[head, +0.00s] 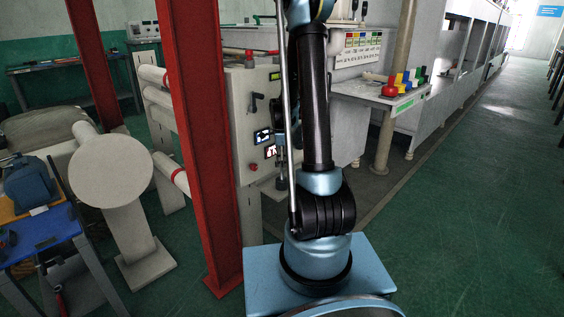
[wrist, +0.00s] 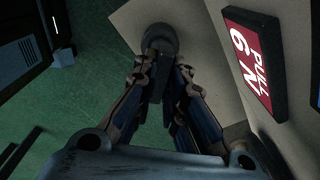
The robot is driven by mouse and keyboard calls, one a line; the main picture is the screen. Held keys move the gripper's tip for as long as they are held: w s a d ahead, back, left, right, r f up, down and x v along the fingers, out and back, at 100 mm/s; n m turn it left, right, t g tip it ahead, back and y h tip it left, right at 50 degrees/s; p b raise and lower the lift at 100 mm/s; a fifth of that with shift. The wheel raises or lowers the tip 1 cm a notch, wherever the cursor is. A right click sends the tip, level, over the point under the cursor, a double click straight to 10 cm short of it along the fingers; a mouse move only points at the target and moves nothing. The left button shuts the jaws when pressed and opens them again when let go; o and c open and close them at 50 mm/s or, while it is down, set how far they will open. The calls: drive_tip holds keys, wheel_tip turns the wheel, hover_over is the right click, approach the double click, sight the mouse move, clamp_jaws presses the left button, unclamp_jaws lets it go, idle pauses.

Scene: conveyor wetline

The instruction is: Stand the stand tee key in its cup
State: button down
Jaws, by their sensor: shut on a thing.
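My gripper (wrist: 165,68) is shut on a dark, narrow piece that I take to be the tee key; the fingers and shadow hide most of it. A round dark grey piece (wrist: 160,36), apparently the cup, lies just beyond the fingertips against a beige surface. I cannot tell whether the key is inside it or only in line with it. In the head view my gripper (head: 280,155) is partly hidden behind my arm, upright in front of the cabinet, with a small dark cylinder (head: 281,184) below it.
A sign reading PULL 6 N (wrist: 252,57) stands close right of my gripper in the wrist view. The pale cabinet (head: 240,125) has lit displays and a red button. A red column (head: 205,140) stands left of my arm. Green floor (head: 470,220) is clear at right.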

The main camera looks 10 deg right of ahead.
drive_tip(key=shift+f, duration=1.35)
drive_tip(key=c, duration=1.6)
unclamp_jaws()
drive_tip(key=shift+o, duration=0.2)
drive_tip(key=shift+r, duration=0.1)
drive_tip(key=r, duration=1.1)
drive_tip(key=shift+a+r, duration=0.2)
drive_tip(key=shift+r, duration=0.15)
